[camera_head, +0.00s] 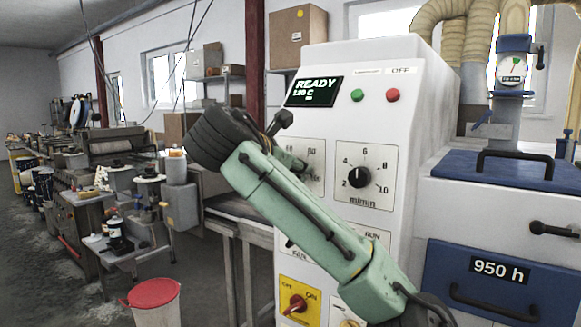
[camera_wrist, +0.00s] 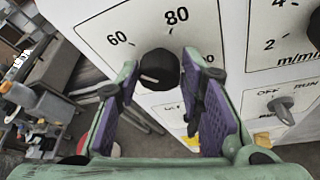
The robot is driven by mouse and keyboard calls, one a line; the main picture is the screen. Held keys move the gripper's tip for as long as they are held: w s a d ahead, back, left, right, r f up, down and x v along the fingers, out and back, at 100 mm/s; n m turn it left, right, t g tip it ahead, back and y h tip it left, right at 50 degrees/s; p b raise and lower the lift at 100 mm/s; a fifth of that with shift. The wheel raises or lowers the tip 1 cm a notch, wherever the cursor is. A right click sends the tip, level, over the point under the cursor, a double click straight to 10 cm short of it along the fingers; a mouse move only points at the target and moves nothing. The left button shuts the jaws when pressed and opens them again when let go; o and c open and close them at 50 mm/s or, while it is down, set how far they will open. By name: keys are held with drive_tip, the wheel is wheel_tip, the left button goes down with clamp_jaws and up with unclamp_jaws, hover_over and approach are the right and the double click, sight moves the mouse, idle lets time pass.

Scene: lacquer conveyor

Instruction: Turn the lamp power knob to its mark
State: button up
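A black round knob (camera_wrist: 160,70) sits on a white scale plate (camera_wrist: 150,20) with the numbers 60 and 80 in the wrist view. A short pale line on the knob's face points to the lower left. My gripper (camera_wrist: 160,68) has its two purple-padded fingers spread, one on each side of the knob in the picture. I cannot tell whether the pads touch it. In the head view my gripper (camera_head: 290,160) reaches the scale plate (camera_head: 318,153) and my arm hides the knob and most of that plate.
Right of the plate is a m/min dial with a black knob (camera_head: 358,178). Above are a READY display (camera_head: 315,92), a green button (camera_head: 357,95) and a red button (camera_head: 393,95). Below are a grey OFF/RUN switch (camera_wrist: 282,104) and a red switch (camera_head: 295,303) on yellow.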

drive_tip(key=o, duration=0.3)
drive_tip(key=v, duration=1.2)
